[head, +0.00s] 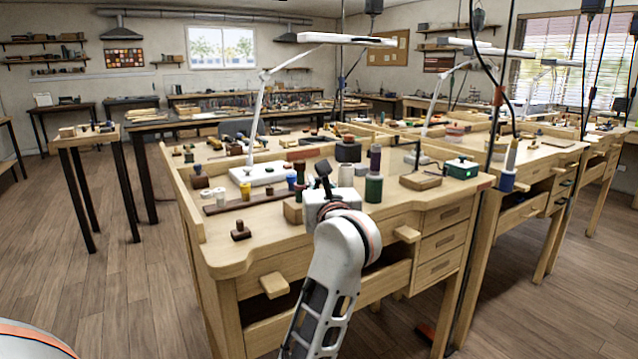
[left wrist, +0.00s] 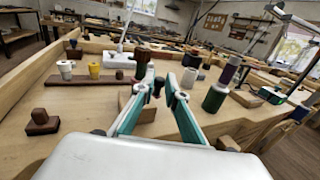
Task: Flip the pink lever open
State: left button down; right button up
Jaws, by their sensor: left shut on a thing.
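I cannot make out a pink lever in either view. My left gripper (head: 323,178) reaches over the front of the nearest wooden workbench (head: 240,262). In the left wrist view, the two green-sided fingers of my left gripper (left wrist: 160,80) point away over the bench top. A small dark thing (left wrist: 158,86) shows between the fingers, and the gripper is shut on it. What it belongs to is hidden. My right gripper is in neither view.
A wooden block (head: 293,212) lies just left of the gripper. A dark green cylinder (head: 373,189) stands to its right, with a green box (head: 461,168) farther right. A white lamp base (head: 258,175) stands behind. A dark wooden stamp (head: 240,232) is near the left corner.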

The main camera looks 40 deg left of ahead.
pick_arm(q)
jog(key=m+t+h+p, duration=0.1)
jog(key=s+m+t+h, duration=0.1)
jog(key=h, duration=0.1)
jog(key=shift+s+a+m+p, duration=0.25)
jog(key=shift+a+m+p, duration=0.05)
jog(key=shift+p, duration=0.05)
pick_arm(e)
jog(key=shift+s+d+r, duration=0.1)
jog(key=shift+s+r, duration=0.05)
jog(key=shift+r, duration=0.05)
pick_arm(q)
jog(key=c, duration=2)
grip_release()
jog(key=shift+c, duration=0.2)
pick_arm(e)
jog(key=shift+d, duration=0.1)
pick_arm(q)
jog(key=v, duration=1.2)
jog(key=shift+a, duration=0.15)
jog(key=shift+s+f, duration=0.1)
jog(key=shift+f, duration=0.05)
